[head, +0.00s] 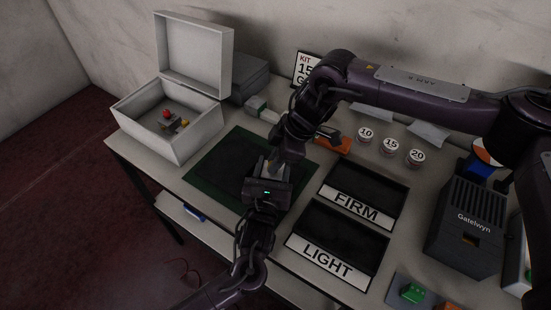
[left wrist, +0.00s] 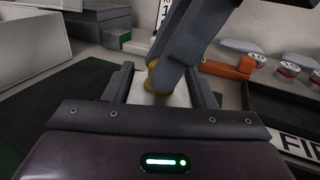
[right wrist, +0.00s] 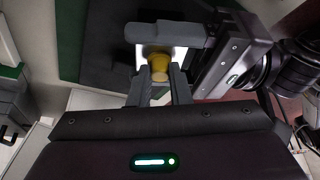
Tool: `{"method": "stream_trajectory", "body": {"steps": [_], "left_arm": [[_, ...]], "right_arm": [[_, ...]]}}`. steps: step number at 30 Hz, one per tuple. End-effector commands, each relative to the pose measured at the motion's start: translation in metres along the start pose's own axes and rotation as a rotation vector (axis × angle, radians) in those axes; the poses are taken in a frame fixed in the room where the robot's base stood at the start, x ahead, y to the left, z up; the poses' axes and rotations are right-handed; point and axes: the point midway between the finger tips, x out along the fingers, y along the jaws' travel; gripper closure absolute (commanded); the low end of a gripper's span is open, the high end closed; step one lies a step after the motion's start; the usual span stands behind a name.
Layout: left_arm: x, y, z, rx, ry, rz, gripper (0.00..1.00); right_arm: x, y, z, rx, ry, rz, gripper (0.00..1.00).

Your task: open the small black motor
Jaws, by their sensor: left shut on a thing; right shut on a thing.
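In the head view, both of my grippers meet over the dark green mat (head: 210,179). My left gripper (head: 270,170) is shut on a pale, white-looking block; the block (left wrist: 173,99) shows between its fingers in the left wrist view. My right gripper (head: 277,157) comes down from above and is shut on a yellow, brass-like round part (left wrist: 152,77) at the block. In the right wrist view, the yellow part (right wrist: 159,66) sits between the right fingers, against the white block (right wrist: 180,53). I cannot make out a black motor body; the fingers hide much of what is held.
An open white box (head: 172,146) with small red and yellow parts stands at the left. Dark trays marked FIRM (head: 372,188) and LIGHT (head: 345,232) lie right of the mat. An orange tool (head: 335,146), numbered round pots (head: 391,145) and a Gatelwyn unit (head: 465,225) are further right.

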Motion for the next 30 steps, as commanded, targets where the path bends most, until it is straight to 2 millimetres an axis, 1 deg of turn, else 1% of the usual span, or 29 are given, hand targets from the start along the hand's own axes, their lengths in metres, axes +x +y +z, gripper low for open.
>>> {"method": "stream_trajectory", "body": {"steps": [18,28,30], "left_arm": [[0.001,0.0,0.002,-0.002,-0.005,0.0,0.9],[0.001,0.0,0.002,-0.002,-0.005,0.0,0.9],[0.001,0.0,0.002,-0.002,-0.005,0.0,0.9]], "right_arm": [[-0.019,0.0,-0.009,0.0,0.001,0.001,1.0],[-0.02,0.0,-0.009,0.0,0.001,0.0,1.0],[-0.023,0.0,-0.011,-0.001,0.001,0.001,1.0]]}}
